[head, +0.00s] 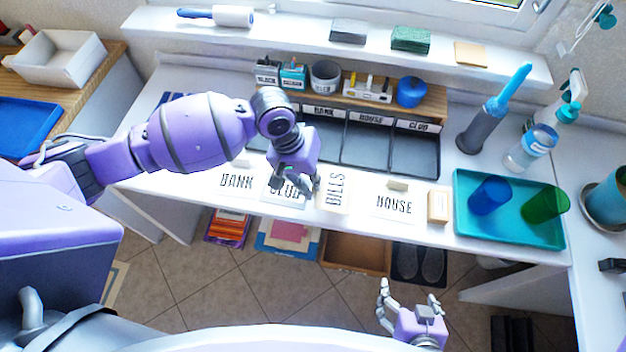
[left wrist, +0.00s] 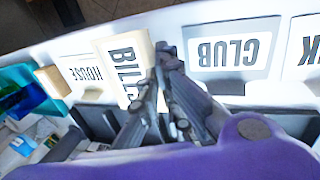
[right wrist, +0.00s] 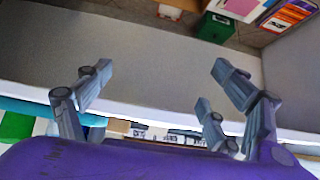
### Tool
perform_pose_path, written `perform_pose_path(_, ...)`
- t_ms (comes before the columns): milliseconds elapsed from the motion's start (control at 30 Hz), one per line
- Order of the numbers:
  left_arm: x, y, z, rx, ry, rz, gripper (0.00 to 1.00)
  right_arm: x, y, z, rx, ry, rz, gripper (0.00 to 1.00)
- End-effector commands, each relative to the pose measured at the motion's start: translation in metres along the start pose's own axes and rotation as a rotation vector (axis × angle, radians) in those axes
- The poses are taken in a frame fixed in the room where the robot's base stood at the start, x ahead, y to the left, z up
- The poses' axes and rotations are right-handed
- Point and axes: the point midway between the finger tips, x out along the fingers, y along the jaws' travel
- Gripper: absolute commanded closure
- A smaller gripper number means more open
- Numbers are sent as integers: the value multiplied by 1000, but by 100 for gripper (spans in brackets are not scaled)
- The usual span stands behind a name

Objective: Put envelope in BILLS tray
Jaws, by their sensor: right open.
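The BILLS envelope (head: 335,190) is cream, with its lettering running sideways, at the front of the white counter. It also shows in the left wrist view (left wrist: 124,68), overlapping the HOUSE paper's corner. My left gripper (head: 314,184) is at its left edge, over the CLUB paper (head: 276,190). In the left wrist view its fingertips (left wrist: 164,55) are together at that edge, seemingly pinching it. Black trays stand behind; I read HOUSE (head: 363,148) and CLUB (head: 414,154). Another label is hard to read, and my left arm hides part of the row. My right gripper (head: 410,300) is open and empty, low before the counter.
BANK (head: 237,181) and HOUSE (head: 394,206) papers lie beside it. A small box (head: 438,207) and a teal tray (head: 470,230) with blue and green cups stand to the right. A wooden organiser (head: 430,103) is behind the trays. Several bins sit below the counter.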

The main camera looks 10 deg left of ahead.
Motion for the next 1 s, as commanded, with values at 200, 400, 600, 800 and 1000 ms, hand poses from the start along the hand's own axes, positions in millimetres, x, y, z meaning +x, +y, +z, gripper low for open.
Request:
perform_pose_path(200, 19, -10, -16, 0, 0, 0, 100, 1, 2, 4, 2, -3, 5, 15)
perform_pose_path(400, 34, -16, -23, -1, -1, 0, 100, 2, 3, 3, 1, 2, 7, 15)
perform_pose_path(600, 54, -22, -23, 1, 1, 0, 100, 3, 5, 2, -1, 5, 10, 15)
perform_pose_path(800, 53, -22, -23, 2, 3, 0, 100, 3, 6, 3, -4, 4, 11, 15)
perform_pose_path(1000, 55, -22, -23, 2, 3, 0, 88, 3, 7, 6, -9, -1, 10, 15)
